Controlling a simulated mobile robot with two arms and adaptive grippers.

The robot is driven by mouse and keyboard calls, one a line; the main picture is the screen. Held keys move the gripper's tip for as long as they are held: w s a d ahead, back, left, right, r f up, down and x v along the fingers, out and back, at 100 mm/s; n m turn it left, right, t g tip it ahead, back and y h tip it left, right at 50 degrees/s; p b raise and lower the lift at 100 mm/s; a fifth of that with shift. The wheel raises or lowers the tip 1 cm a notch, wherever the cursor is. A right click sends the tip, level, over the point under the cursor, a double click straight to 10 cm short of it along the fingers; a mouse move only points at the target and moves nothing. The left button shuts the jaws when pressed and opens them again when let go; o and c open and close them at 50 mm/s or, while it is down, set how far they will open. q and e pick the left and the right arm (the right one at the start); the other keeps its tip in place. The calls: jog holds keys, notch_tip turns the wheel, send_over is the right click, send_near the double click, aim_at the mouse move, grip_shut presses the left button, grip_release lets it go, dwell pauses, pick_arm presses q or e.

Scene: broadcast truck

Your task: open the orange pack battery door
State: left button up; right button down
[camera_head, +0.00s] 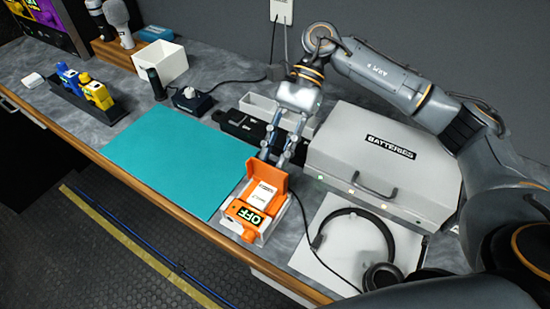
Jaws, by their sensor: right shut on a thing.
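The orange pack (256,208) stands on a small pale stand to the right of the teal mat. A label reading "OFF" faces up on its near end. Its orange battery door (270,177) stands raised at the far end, and a white, labelled part shows in the pack in front of it. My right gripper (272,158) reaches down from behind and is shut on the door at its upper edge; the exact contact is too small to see. My left gripper is not in view.
A grey case labelled "BATTERIES" (382,165) stands right of the pack. Headphones (357,240) lie on a white sheet in front of it. The teal mat (175,155) is bare. Yellow and blue packs (97,92) stand in a black holder at left.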

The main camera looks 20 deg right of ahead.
jog(key=c, duration=1.1)
grip_release()
jog(key=v, duration=1.2)
